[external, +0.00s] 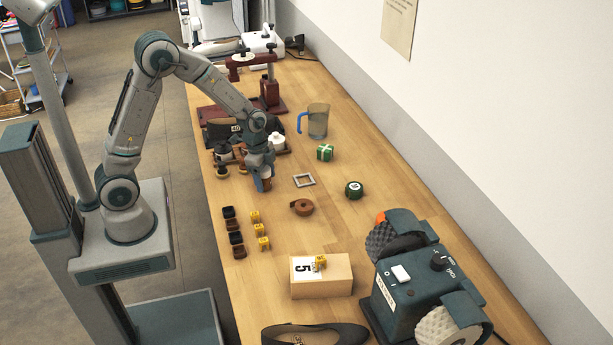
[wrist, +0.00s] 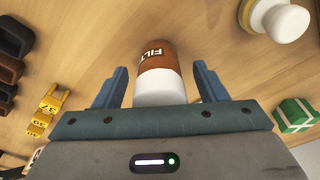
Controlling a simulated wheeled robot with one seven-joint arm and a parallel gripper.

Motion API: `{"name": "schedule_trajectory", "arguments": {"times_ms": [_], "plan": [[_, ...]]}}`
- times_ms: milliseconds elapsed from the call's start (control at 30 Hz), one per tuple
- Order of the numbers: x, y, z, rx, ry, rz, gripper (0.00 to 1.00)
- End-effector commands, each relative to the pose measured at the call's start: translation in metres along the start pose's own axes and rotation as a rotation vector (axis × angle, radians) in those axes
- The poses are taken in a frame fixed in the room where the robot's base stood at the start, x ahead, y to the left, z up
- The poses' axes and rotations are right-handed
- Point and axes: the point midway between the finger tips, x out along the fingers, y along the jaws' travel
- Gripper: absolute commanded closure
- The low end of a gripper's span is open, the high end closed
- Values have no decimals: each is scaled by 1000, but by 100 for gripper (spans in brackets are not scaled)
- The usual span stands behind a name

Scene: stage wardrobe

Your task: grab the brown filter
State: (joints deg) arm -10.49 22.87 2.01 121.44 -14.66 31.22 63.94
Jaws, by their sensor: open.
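The brown filter is a small cylinder with a brown band lettered "FILT" and a white part. In the wrist view the filter (wrist: 158,75) lies between the two fingers of my gripper (wrist: 159,88), with a visible gap on each side. In the external view my gripper (external: 262,182) is low over the table, and the brown filter (external: 267,184) shows partly behind its fingers. The gripper is open. Whether the fingers touch the filter at any point cannot be told.
Yellow tags (external: 262,229) and dark small blocks (external: 232,231) stand in front. A white-topped knob (wrist: 284,20) and a jug (external: 317,121) are farther off.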

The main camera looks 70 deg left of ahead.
Motion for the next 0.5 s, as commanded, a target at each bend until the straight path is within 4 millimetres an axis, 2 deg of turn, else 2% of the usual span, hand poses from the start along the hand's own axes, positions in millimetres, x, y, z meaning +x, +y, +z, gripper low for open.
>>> {"name": "schedule_trajectory", "arguments": {"times_ms": [267, 300, 467, 500], "plan": [[5, 0, 0, 1, 0, -1, 34], [5, 0, 0, 1, 0, -1, 37], [5, 0, 0, 0, 0, -1, 82], [5, 0, 0, 0, 0, -1, 84]]}}
